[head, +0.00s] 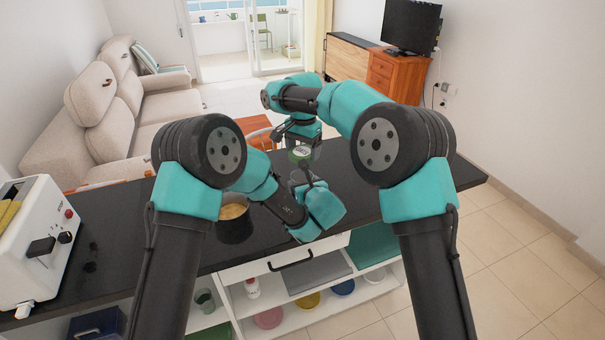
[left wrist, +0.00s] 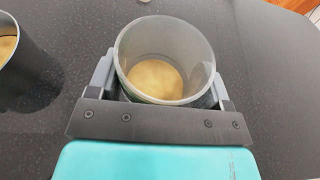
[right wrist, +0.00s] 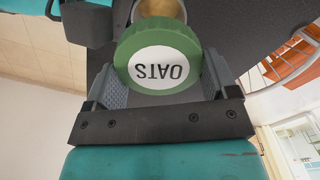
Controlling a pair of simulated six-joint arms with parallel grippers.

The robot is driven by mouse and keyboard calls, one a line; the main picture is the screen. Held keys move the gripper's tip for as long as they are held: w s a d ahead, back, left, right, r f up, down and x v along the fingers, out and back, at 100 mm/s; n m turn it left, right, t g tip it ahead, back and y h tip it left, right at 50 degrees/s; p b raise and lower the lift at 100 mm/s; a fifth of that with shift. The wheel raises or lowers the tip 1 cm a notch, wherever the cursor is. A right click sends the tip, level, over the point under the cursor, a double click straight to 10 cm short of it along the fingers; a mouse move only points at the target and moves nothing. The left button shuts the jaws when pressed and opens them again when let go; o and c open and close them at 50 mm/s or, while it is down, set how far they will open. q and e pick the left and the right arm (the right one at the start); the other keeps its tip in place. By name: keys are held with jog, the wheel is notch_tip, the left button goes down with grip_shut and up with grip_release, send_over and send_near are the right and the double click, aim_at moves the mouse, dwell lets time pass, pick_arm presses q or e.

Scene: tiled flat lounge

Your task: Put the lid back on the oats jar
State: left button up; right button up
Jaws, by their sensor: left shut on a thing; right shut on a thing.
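The oats jar (left wrist: 128,60) is a clear, open-topped container with beige oats (left wrist: 157,80) low inside. My left gripper (left wrist: 163,88) is shut around its sides at the counter. In the head view the jar (head: 298,176) is partly hidden by my left gripper (head: 307,184). The lid (right wrist: 128,72) is green with a white face reading OATS. My right gripper (right wrist: 158,84) is shut on its rim. In the head view the lid (head: 301,154) is held above the jar, apart from it. In the right wrist view the jar's oats (right wrist: 164,8) show past the lid's edge.
A dark pot (head: 235,228) with beige contents stands left of the jar, close to my left arm. A white toaster (head: 35,240) is at the counter's left end. The dark counter (head: 375,205) is clear on the right. Open shelves (head: 290,308) lie below its near edge.

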jog(key=shift+f, duration=1.9)
jog(key=shift+f, duration=0.9)
jog(key=shift+s+f, duration=0.1)
jog(key=shift+f, duration=1)
jog(key=shift+r, duration=0.5)
jog(key=shift+s+r, duration=0.1)
jog(key=shift+w+r, duration=0.2)
jog(key=shift+r, duration=0.25)
dwell(0.6)
